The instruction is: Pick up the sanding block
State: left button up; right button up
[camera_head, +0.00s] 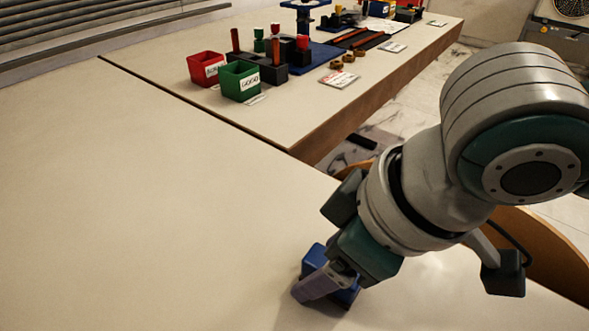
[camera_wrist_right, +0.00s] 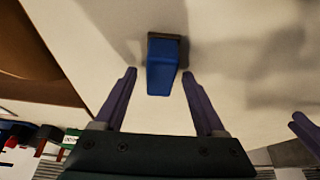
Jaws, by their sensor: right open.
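The sanding block is a blue block on a thin brown base. It sits on the pale tabletop at the lower middle of the head view (camera_head: 314,256), partly hidden behind my right gripper (camera_head: 322,286). In the right wrist view the block (camera_wrist_right: 162,68) shows whole, its blue end between the two purple fingertips. My right gripper (camera_wrist_right: 158,77) is open, with a gap between each finger and the block. A purple finger-like part at the right edge of the right wrist view seems to be my left gripper (camera_wrist_right: 304,130), cut off by the frame.
The tabletop (camera_head: 130,200) left of the block is clear. At the back of the head view stand a red bin (camera_head: 205,67), a green bin (camera_head: 239,80) and a dark holder (camera_head: 272,70) with coloured pegs. An orange-brown curved panel (camera_head: 545,250) stands at the right.

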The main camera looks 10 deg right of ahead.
grip_shut()
dwell(0.6)
